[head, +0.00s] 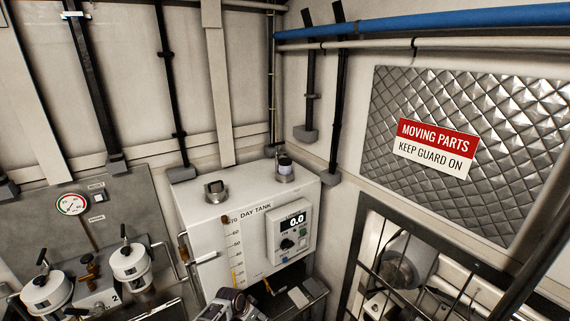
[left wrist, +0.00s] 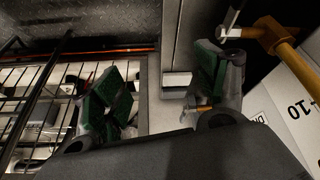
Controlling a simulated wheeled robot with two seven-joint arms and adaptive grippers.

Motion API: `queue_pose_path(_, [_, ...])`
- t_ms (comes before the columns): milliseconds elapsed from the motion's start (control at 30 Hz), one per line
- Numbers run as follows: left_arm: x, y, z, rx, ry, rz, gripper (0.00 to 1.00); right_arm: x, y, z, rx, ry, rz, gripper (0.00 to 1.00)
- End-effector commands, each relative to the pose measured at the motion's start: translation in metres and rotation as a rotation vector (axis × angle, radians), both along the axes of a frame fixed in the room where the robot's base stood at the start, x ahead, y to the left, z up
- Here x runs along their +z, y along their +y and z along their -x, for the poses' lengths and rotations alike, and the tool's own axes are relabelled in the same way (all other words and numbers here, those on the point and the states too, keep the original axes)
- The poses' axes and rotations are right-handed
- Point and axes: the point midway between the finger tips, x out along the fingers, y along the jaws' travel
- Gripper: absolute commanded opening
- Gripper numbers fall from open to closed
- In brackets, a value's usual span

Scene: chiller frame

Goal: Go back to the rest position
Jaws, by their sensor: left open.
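My left gripper (left wrist: 158,85) shows in the left wrist view with its two green-padded fingers spread apart and nothing between them. A brass-yellow valve or pipe fitting (left wrist: 280,38) is close to the right finger, but I cannot tell whether they touch. The white day tank (head: 211,238) stands in the middle of the head view, and its scale side (left wrist: 292,105) shows at the right of the left wrist view. A grey part, apparently of my left arm, shows at the bottom of the head view in front of the tank. My right gripper is not in view.
Two white canisters (head: 129,263) and a gauge (head: 71,204) are at the left. A barred guard frame (head: 430,250) stands at the right under a quilted metal panel (head: 510,130). A black wire grid (left wrist: 40,85) lies left of my left gripper.

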Motion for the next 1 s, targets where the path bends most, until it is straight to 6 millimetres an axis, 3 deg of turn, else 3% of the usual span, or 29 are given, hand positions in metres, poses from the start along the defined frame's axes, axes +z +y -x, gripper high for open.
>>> queue_pose_path(33, [-0.020, 0.007, 0.015, 0.026, 0.015, -0.005, 0.73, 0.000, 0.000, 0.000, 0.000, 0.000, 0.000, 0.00])
queue_pose_path(200, [-0.075, 0.031, 0.059, 0.116, 0.045, -0.028, 0.73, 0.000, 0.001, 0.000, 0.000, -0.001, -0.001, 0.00])
queue_pose_path(500, [-0.159, 0.070, 0.152, 0.243, 0.097, -0.075, 0.73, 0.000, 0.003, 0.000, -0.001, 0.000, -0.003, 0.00])
queue_pose_path(767, [-0.217, 0.098, 0.246, 0.327, 0.139, -0.116, 0.73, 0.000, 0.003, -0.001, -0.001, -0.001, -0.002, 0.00])
queue_pose_path(1000, [-0.257, 0.121, 0.341, 0.387, 0.181, -0.153, 0.73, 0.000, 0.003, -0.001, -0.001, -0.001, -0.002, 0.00])
